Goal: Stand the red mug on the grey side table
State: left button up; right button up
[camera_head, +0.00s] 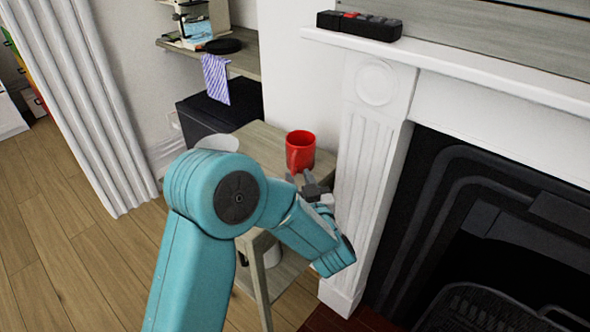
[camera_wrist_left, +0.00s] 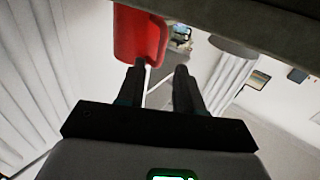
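The red mug (camera_head: 301,148) stands upright on the grey side table (camera_head: 258,140), close to the white fireplace surround. Its handle faces toward my arm. My left gripper (camera_head: 308,187) is just in front of the mug, low beside it, partly hidden by my own wrist. In the left wrist view, which is upside down, the mug (camera_wrist_left: 138,36) is at upper left, by the tip of one finger. The fingers of the left gripper (camera_wrist_left: 157,72) are apart with an empty gap. I cannot tell whether a fingertip touches the mug. My right gripper is not in view.
The white fireplace surround (camera_head: 364,150) rises close to the right of the table. A mantel above holds a dark box (camera_head: 359,25). A shelf (camera_head: 243,62) with a striped cloth (camera_head: 215,78) and a dark cabinet (camera_head: 207,115) stand behind. Wooden floor (camera_head: 60,250) is clear at left.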

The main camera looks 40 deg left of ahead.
pick_arm(q)
jog(key=v, duration=0.8)
jog(key=s+d+f+m+g+h, duration=0.1)
jog(key=d+f+m+h, duration=0.2)
jog(key=f+h, duration=0.55)
jog(key=d+f+m+g+h, duration=0.1)
jog(key=d+f+m+h, duration=0.25)
jog(key=f, duration=1.05)
jog(key=s+d+f+m+g+h, duration=0.1)
jog(key=s+d+f+g+h, duration=0.2)
jog(key=s, duration=0.6)
jog(key=s+d+f+m+g+h, duration=0.1)
jog(key=s+d+f+g+h, duration=0.2)
jog(key=s, duration=0.7)
notch_tip(320, 180, down, 4)
jog(key=d+g, duration=0.2)
jog(key=shift+s+g, duration=0.2)
jog(key=shift+g, duration=0.1)
jog(key=shift+d, duration=0.15)
